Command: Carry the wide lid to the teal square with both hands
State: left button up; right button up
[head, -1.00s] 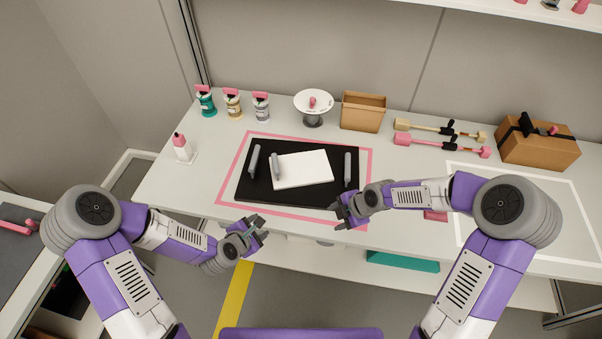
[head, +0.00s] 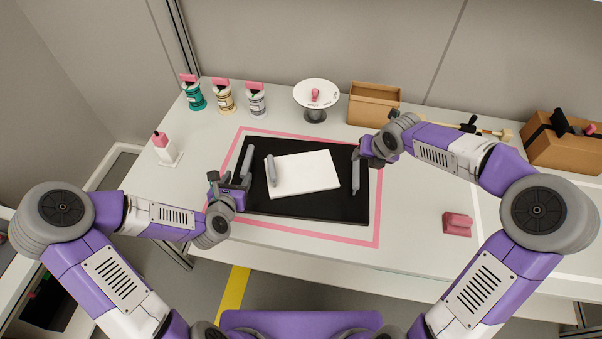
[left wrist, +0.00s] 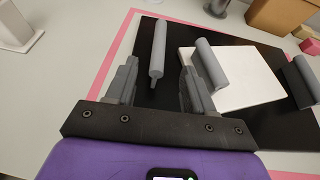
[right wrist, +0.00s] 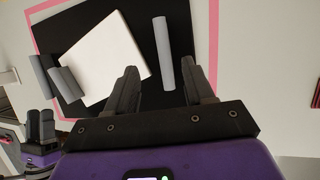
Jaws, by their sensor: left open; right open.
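The wide lid (head: 310,208) is a black rectangular board lying flat, with a grey bar handle near each short side. The left handle (head: 247,165) and right handle (head: 355,172) stand up from it. A white panel (head: 305,172) with its own grey handle lies on its middle. My left gripper (left wrist: 158,78) is open at the lid's left side, its fingers lined up on either side of the left handle's near end. My right gripper (right wrist: 161,75) is open at the right handle (right wrist: 163,50), fingers to either side of its line. Contact cannot be told. No teal square shows now.
A pink outline (head: 377,215) surrounds the lid. Jars with pink tops (head: 223,98), a white stand (head: 316,95) and a tan bin (head: 373,103) line the back.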

aim_at(246, 169)
pick_arm(q)
jog(key=f+b, duration=0.1)
jog(key=w+f+b, duration=0.1)
jog(key=f, duration=0.1)
jog(key=shift+f, duration=0.15)
pick_arm(e)
jog(key=x, duration=0.3)
jog(key=shift+s+d+f, duration=0.1)
jog(key=shift+d+f, duration=0.1)
jog(key=shift+f, duration=0.05)
pick_arm(q)
jog(key=x, duration=0.7)
jog(key=shift+w, duration=0.3)
pick_arm(e)
jog(key=x, duration=0.7)
jog(key=shift+f, duration=0.3)
pick_arm(q)
grip_shut()
pick_arm(e)
grip_shut()
